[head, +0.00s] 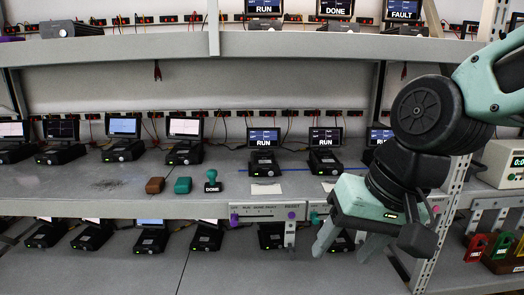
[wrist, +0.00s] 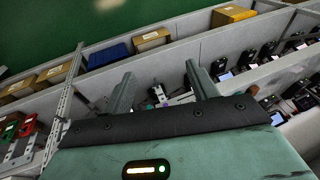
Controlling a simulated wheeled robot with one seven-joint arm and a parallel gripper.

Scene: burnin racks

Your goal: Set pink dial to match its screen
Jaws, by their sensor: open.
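A small pinkish-red knob (head: 436,209) shows on the shelf edge right of my gripper; it is small, and I cannot read its setting. A control strip (head: 262,211) on the middle shelf's front edge has small printed labels and a purple knob (head: 234,219) at its left end. A green knob (head: 314,217) starts another strip, mostly hidden behind my gripper. My gripper (head: 346,246) is open and empty, pointing down in front of the shelf edge. Its two fingers show apart in the wrist view (wrist: 160,72). Two screens (head: 263,137) (head: 325,136) read RUN; a third (head: 379,136) is partly covered by my arm.
The middle shelf (head: 60,190) holds several small devices with screens, a brown block (head: 155,185), a green block (head: 182,185) and a DONE stamp (head: 212,184). An upright post (head: 450,200) stands at right, beside a bench instrument (head: 505,160). Lower-shelf devices sit below the strips.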

